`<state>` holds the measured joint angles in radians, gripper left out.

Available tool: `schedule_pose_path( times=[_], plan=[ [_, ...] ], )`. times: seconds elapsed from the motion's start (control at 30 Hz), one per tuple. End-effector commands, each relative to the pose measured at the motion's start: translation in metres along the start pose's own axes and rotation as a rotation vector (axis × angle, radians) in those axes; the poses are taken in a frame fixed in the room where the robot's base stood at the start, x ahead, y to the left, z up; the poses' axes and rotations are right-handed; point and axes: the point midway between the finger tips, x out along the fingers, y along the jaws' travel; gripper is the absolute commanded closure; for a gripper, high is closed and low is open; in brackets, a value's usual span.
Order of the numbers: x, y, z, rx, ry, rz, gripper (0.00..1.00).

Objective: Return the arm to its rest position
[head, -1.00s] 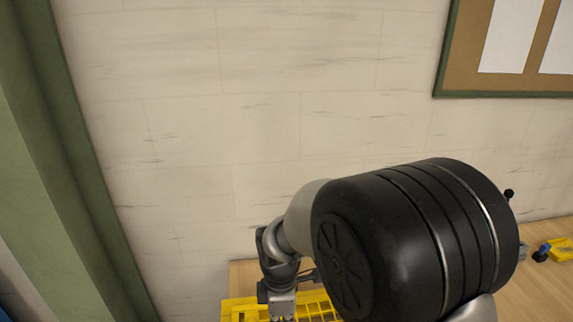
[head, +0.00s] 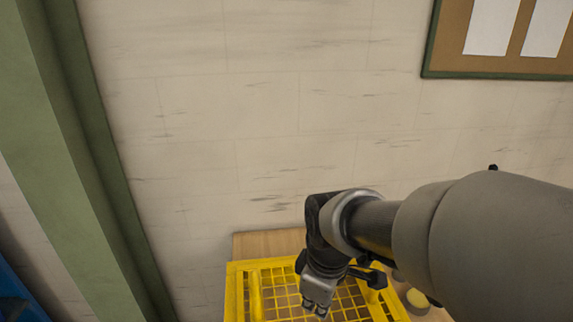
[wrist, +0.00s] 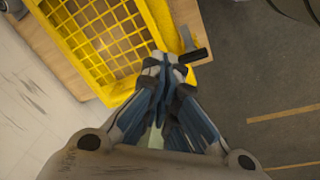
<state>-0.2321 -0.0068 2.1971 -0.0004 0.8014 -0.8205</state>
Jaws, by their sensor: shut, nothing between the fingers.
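My arm reaches in from the right in the head view, bent downward at the wrist. My gripper (head: 317,308) points down over the yellow basket (head: 235,290), near its front. In the wrist view my gripper (wrist: 160,68) has its fingers together, with nothing between them. There the fingertips appear beside the basket's rim (wrist: 168,28); I cannot tell how far above it they are. My arm hides part of the right side of the table in the head view.
The basket has a grid floor and stands on a wooden table (head: 262,243) against a pale wall (head: 265,130). A round yellowish thing (head: 417,298) is right of the basket. A green post (head: 75,160) stands at left. Grey floor (wrist: 265,75) shows beyond the basket.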

Motion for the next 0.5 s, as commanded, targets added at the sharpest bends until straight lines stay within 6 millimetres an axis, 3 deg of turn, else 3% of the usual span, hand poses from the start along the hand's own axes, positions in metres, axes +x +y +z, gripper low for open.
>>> schedule_pose_path(
  times=[0.2,0.4,0.5],
  plan=[
    [-0.037,-0.025,0.067,0.458,0.085,0.093,1.0],
    [-0.047,-0.057,0.115,0.831,0.167,0.148,1.0],
    [-0.047,-0.068,0.129,0.951,0.197,0.162,1.0]
  ],
)
